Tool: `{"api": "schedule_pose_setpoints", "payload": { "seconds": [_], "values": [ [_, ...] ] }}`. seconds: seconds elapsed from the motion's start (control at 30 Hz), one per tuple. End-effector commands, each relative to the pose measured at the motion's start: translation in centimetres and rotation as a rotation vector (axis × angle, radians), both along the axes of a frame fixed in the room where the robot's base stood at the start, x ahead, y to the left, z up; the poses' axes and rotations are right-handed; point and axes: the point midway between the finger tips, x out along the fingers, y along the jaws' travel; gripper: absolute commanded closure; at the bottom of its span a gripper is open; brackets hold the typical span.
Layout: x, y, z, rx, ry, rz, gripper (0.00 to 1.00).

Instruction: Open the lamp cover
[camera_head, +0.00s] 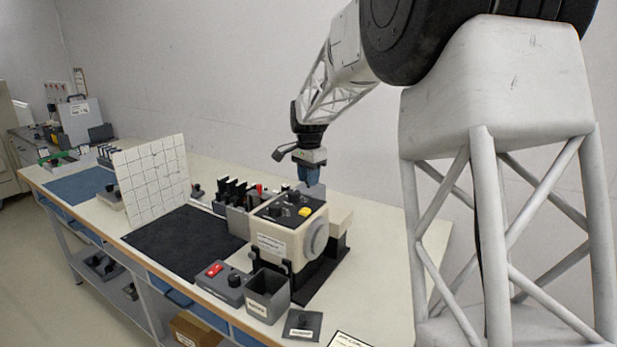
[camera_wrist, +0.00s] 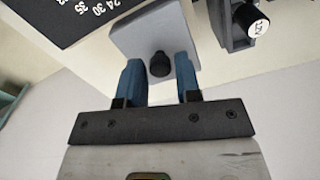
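The cream instrument (camera_head: 284,237) stands on the bench, with a black top panel, a yellow button and a round grey disc on its side. In the wrist view, a grey plate with a black knob (camera_wrist: 160,65), which looks like the lamp cover (camera_wrist: 143,32), is on the instrument's cream face. My gripper (camera_head: 309,176) is at the instrument's far side in the head view, where the cover is hidden. In the wrist view, the blue fingers of my gripper (camera_wrist: 160,78) stand apart on either side of the knob, with narrow gaps. Whether the fingertips touch the plate is unclear.
A black bracket with a white-ended knob (camera_wrist: 255,25) is close right of the cover in the wrist view. A grey bin (camera_head: 267,296), a box with a red switch (camera_head: 222,283) and a gridded board (camera_head: 152,180) stand on the bench. The dark mat (camera_head: 185,240) is clear.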

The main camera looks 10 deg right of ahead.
Motion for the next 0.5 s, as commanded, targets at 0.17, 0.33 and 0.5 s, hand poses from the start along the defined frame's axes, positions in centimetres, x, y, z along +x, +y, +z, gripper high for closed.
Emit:
{"api": "schedule_pose_setpoints", "payload": {
  "seconds": [0.17,0.33,0.5],
  "values": [
    [0.00,0.00,0.01,0.000,0.000,0.000,0.96],
    [0.00,0.00,0.02,0.000,0.000,0.000,1.00],
    [-0.29,-0.31,0.04,0.000,0.000,0.000,1.00]
  ]
}}
